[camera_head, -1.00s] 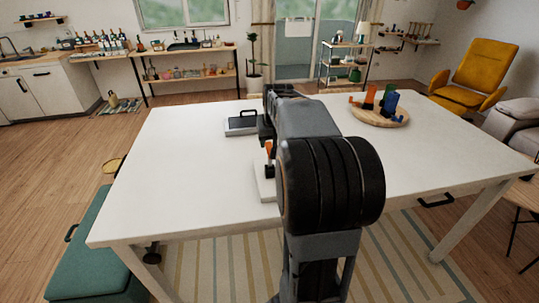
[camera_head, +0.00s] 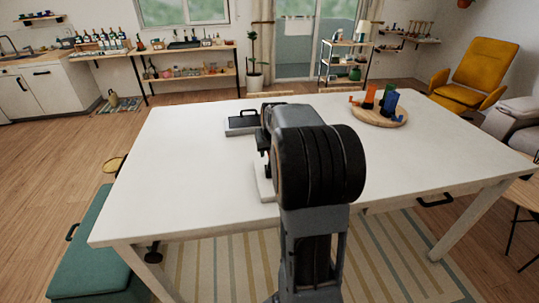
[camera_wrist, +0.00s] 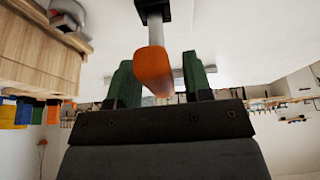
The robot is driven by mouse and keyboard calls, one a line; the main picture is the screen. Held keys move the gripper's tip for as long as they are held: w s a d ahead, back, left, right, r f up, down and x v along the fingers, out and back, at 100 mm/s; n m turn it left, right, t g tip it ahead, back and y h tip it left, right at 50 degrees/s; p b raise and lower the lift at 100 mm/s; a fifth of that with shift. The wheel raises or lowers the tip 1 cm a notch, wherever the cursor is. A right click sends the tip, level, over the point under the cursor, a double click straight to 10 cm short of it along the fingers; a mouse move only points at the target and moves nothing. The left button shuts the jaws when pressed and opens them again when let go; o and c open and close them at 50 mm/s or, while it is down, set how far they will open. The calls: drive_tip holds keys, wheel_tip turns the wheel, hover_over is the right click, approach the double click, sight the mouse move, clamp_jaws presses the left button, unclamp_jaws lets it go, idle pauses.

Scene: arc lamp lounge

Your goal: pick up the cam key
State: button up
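In the wrist view, where the scene appears upside down, the orange handle of what looks like the cam key (camera_wrist: 153,68) extends from a black block (camera_wrist: 153,10). My gripper (camera_wrist: 160,78) has its two green fingers apart, one on each side of the orange handle. A gap shows between the handle and the right finger; the handle overlaps the left finger in the picture, so contact there is unclear. In the head view my arm hides the handle and the fingers. A white base plate (camera_head: 264,185) shows beside the arm on the white table (camera_head: 180,175).
A grey case with a black handle (camera_head: 241,125) lies behind the arm on the table. A round wooden board (camera_head: 365,119) with orange, blue and green pieces stands at the back right. The table's left side is clear. A teal bench (camera_head: 85,245) stands at front left.

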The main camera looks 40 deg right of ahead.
drive_tip(key=c, duration=0.8)
drive_tip(key=shift+r, duration=0.1)
